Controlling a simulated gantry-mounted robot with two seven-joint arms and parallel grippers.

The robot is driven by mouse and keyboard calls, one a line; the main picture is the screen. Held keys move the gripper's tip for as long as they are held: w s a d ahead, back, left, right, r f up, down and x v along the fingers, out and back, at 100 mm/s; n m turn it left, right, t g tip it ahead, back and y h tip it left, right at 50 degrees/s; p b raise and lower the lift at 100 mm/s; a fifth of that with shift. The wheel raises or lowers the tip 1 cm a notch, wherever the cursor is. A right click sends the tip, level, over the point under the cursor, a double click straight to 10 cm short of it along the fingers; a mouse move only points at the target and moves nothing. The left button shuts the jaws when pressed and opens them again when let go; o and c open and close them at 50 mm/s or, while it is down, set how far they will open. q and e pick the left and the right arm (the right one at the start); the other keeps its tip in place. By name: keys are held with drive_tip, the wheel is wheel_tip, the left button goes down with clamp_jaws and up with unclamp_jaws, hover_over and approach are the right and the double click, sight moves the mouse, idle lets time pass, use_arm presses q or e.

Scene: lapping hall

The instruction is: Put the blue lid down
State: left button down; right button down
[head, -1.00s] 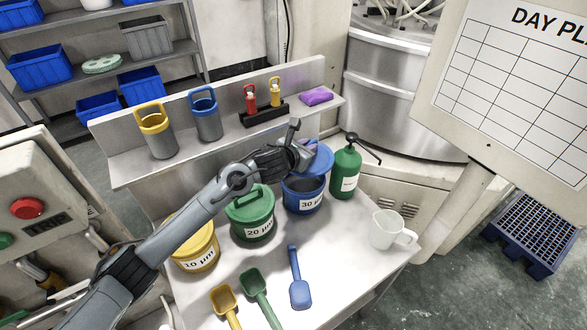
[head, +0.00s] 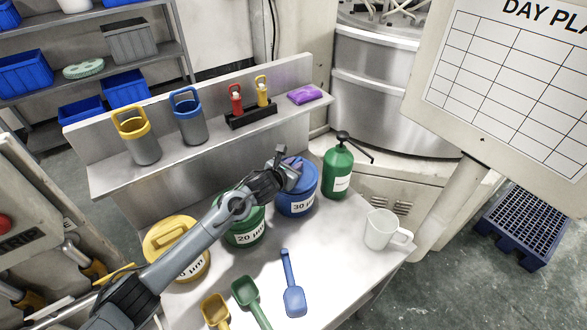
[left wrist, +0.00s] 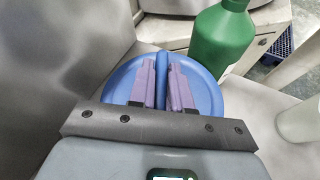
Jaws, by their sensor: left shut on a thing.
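The blue lid (head: 309,180) lies over the mouth of the blue 30 µm tub (head: 285,209), roughly level. No gap shows between lid and tub, though the gripper hides part of the rim. My left gripper (head: 292,171) is above it, shut on the lid's upright handle. In the left wrist view the purple fingers (left wrist: 162,84) stand on both sides of the blue handle, with the round lid (left wrist: 120,82) beneath. My right gripper is not in view.
The green 20 µm tub (head: 245,236) and yellow tub (head: 160,257) stand to the left, partly behind my arm. A green pump bottle (head: 338,172) is close on the right, then a white jug (head: 381,229). Several scoops (head: 293,300) lie in front. A shelf (head: 200,146) runs behind.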

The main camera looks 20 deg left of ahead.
use_arm(q)
drive_tip(key=shift+f, duration=0.6)
drive_tip(key=shift+f, duration=0.2)
drive_tip(key=c, duration=1.1)
unclamp_jaws()
drive_tip(key=shift+r, duration=0.1)
drive_tip(key=shift+o, duration=0.2)
drive_tip(key=shift+s+r, duration=0.1)
drive_tip(key=shift+r, duration=0.1)
